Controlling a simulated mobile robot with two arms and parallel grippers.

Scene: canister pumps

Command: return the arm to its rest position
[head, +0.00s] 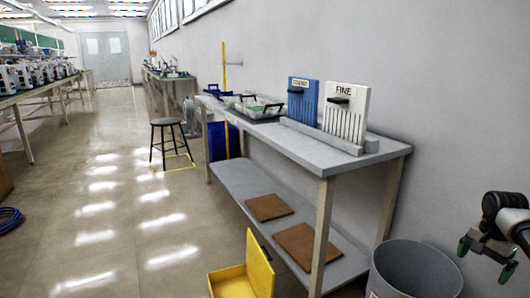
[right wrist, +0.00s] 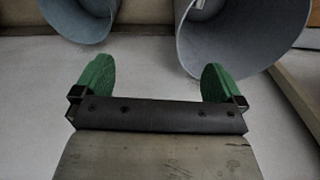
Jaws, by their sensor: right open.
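My right gripper (head: 485,260) hangs at the right edge of the head view, beside and above the grey bin (head: 415,275). Its two green fingertips are spread apart with nothing between them. The right wrist view shows the same open gripper (right wrist: 157,80), with pale floor or wall behind it. My left arm and gripper are not in view.
A grey workbench (head: 300,150) stands along the wall, holding a blue panel (head: 302,100), a white panel marked FINE (head: 346,112) and trays (head: 258,108). A yellow box (head: 228,282) is open on the floor. A stool (head: 170,124) stands farther back. Open floor lies left.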

